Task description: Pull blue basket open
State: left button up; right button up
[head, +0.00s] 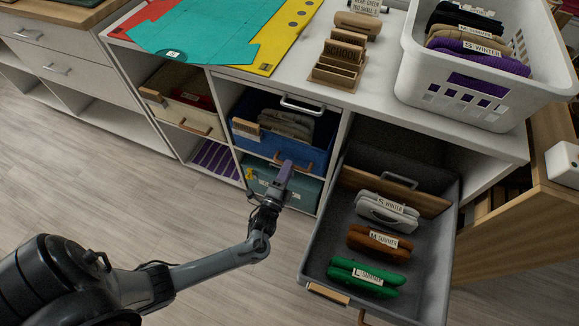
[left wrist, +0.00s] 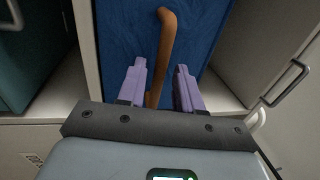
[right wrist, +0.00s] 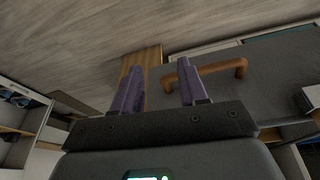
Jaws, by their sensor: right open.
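The blue basket (head: 262,142) sits in the upper middle cubby in the head view, with folded grey items inside. Its blue front (left wrist: 128,32) fills the middle of the left wrist view. Its brown handle (left wrist: 167,40) runs between the fingers of my left gripper (left wrist: 160,75), with gaps at the sides. In the head view my left gripper (head: 286,168) is at the basket's front. My right gripper (right wrist: 160,82) is open and empty beside the brown handle (right wrist: 212,70) of the grey basket; it is not clearly seen in the head view.
The grey basket (head: 318,235) is pulled far out at the right, holding labelled folded clothes. A teal basket (head: 303,190) is below the blue one, a beige basket (head: 178,112) to its left. A white crate (head: 415,70) stands on top. Floor at left is free.

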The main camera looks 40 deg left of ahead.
pick_arm(q)
jog(key=shift+x, duration=1.1)
jog(key=shift+c, duration=0.2)
grip_shut()
